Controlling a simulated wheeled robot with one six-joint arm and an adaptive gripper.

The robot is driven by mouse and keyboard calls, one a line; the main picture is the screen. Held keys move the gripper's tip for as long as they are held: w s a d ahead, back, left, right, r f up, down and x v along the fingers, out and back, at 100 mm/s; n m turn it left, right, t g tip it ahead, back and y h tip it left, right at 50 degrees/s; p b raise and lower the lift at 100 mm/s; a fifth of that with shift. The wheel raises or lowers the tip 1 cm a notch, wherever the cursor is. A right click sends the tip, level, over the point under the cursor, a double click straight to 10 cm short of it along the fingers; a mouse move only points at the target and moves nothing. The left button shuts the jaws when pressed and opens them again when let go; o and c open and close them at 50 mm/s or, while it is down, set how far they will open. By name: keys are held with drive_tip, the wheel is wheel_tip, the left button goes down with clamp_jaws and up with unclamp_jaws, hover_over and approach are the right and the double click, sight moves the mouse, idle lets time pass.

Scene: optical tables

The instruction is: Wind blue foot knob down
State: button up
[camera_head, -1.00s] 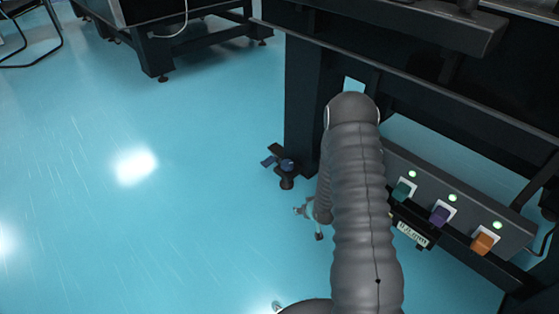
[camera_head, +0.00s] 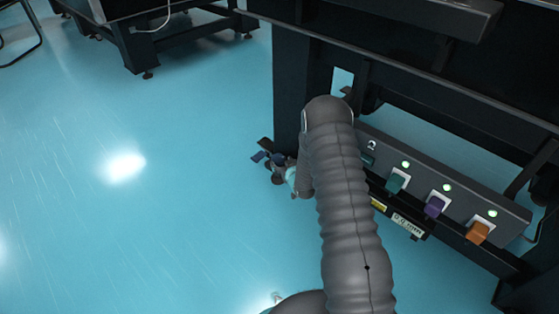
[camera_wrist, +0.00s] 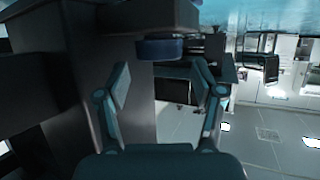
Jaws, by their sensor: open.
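The blue foot knob (camera_head: 279,159) sits low on the foot at the base of the dark table leg (camera_head: 296,95) in the head view. In the wrist view the blue knob (camera_wrist: 160,49) shows at the upper middle, just beyond the gap between my fingertips. My gripper (camera_wrist: 162,76) is open, one finger on each side of that gap, and nothing is held. In the head view my gripper (camera_head: 291,172) is close beside the knob at floor level, mostly hidden behind my grey arm. I cannot tell whether it touches the knob.
A grey panel (camera_head: 450,190) with green, purple and orange switches and lit green lamps runs along the table's lower side, right of my arm. Another dark table (camera_head: 165,45) stands at the back left. The teal floor (camera_head: 120,220) on the left is clear.

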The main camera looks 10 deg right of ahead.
sight(279, 160)
drive_tip(key=x, duration=0.5)
drive_tip(key=shift+w+f+b, duration=0.15)
drive_tip(key=shift+w+b, duration=0.1)
drive_tip(key=shift+b, duration=0.05)
drive_tip(key=c, duration=0.9)
